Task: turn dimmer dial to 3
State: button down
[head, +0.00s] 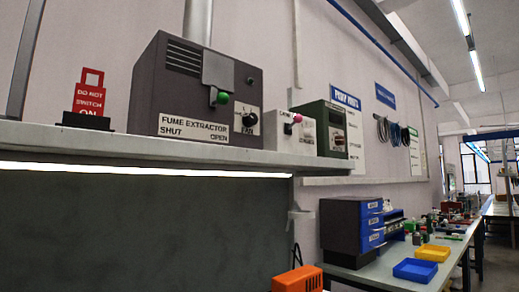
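No dial in the head view can be read as the dimmer. A small white box (291,128) on the shelf has a pink knob (297,118) and lettering too small to read. Right of it, a dark green box (318,119) carries a dark dial (339,138) on a pale plate; its marks are too small to read. On the left, the grey fume extractor (176,85) has a black fan knob (252,118) and a green-knobbed slider (220,97). My gripper is out of view.
The devices stand on a grey shelf (60,141) with a lit underside. A red "do not switch on" tag (88,98) stands at left. An orange slotted object (298,280) is at the bottom. A bench with blue drawers (371,222), a blue tray (415,270) and a yellow tray (432,253) is at right.

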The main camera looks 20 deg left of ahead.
aim_at(309, 132)
jog(key=u, duration=0.3)
jog(key=k, duration=1.25)
jog(key=z, duration=1.2)
jog(key=i, duration=1.7)
jog(key=u, duration=1.15)
jog(key=i, duration=0.6)
jog(key=u, duration=0.7)
